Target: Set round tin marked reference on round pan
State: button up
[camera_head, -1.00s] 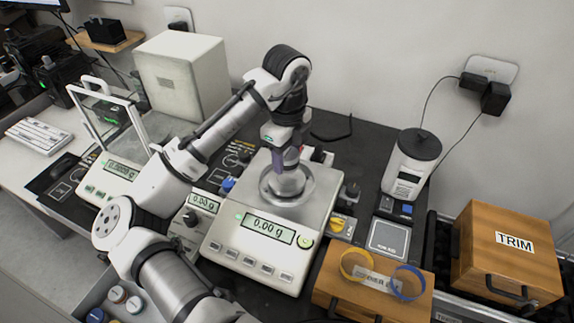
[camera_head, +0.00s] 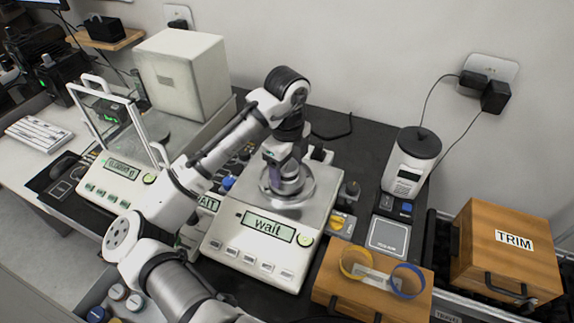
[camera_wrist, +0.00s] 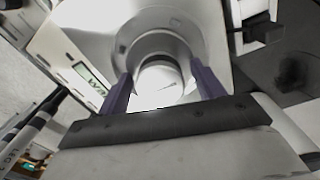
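The round tin (camera_wrist: 160,78), pale and metallic, sits between the two purple fingers of my gripper (camera_wrist: 162,72) in the wrist view. The fingers appear to bear on its sides. In the head view my gripper (camera_head: 287,184) points down over the round pan (camera_head: 309,188), a silver disc on the large white scale (camera_head: 234,243). The tin is low at the pan's middle, apparently touching it; the fingers largely hide it and its marking cannot be read. The scale's display (camera_head: 268,226) reads "wait".
A glass-fronted balance (camera_head: 112,191) stands left, with a smaller display unit beside the large scale. At right are a white canister (camera_head: 410,165), a small square-plate scale (camera_head: 388,238), a wooden box with two rings (camera_head: 375,290) and a TRIM box (camera_head: 508,255). My arm crosses the front left.

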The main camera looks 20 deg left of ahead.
aim_at(287, 165)
notch_tip(287, 165, up, 12)
jog(key=b, duration=0.1)
jog(key=shift+r, duration=0.2)
dwell(0.4)
dwell(0.4)
